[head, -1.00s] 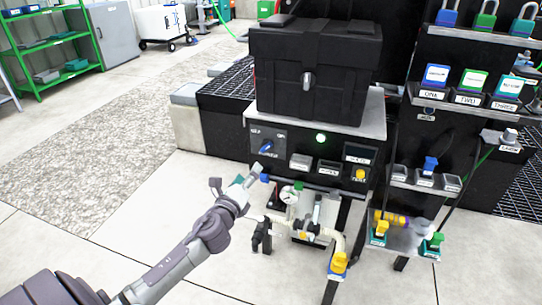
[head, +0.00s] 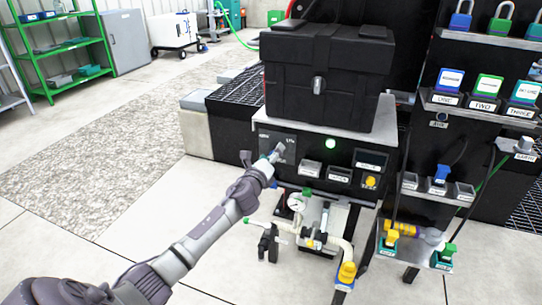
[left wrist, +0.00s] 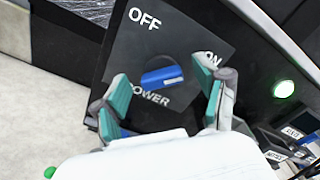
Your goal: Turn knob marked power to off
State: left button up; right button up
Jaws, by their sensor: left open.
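The power knob (left wrist: 162,77) is blue on a dark plate (left wrist: 150,50) marked OFF at upper left, ON at right and POWER below. Its handle lies nearly level in the left wrist view, its right end toward ON. My left gripper (left wrist: 163,100) is open, with one teal-tipped finger on each side of the knob; I cannot tell if either touches it. In the head view my left gripper (head: 272,158) is in front of the panel's left part and hides the knob. My right gripper is not in view.
A lit green lamp (head: 330,143) and a yellow knob (head: 370,181) are on the same panel. A black tote (head: 325,75) stands above it. Pipes with a gauge (head: 296,203) are below. A rack with padlocks (head: 495,20) is at right.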

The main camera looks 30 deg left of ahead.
pick_arm(q)
jog(key=c, duration=1.2)
jog(key=shift+o, duration=0.2)
jog(key=shift+n, duration=0.3)
jog(key=shift+f+n+p, duration=0.2)
jog(key=shift+n+p, duration=0.55)
jog(key=shift+n, duration=2.15)
jog(key=shift+f+n+p, duration=0.15)
jog(key=shift+n+p, duration=0.6)
jog(key=shift+n, duration=2.15)
jog(key=shift+f+n+p, duration=0.2)
jog(key=shift+n+p, duration=0.55)
jog(key=shift+n, duration=2.15)
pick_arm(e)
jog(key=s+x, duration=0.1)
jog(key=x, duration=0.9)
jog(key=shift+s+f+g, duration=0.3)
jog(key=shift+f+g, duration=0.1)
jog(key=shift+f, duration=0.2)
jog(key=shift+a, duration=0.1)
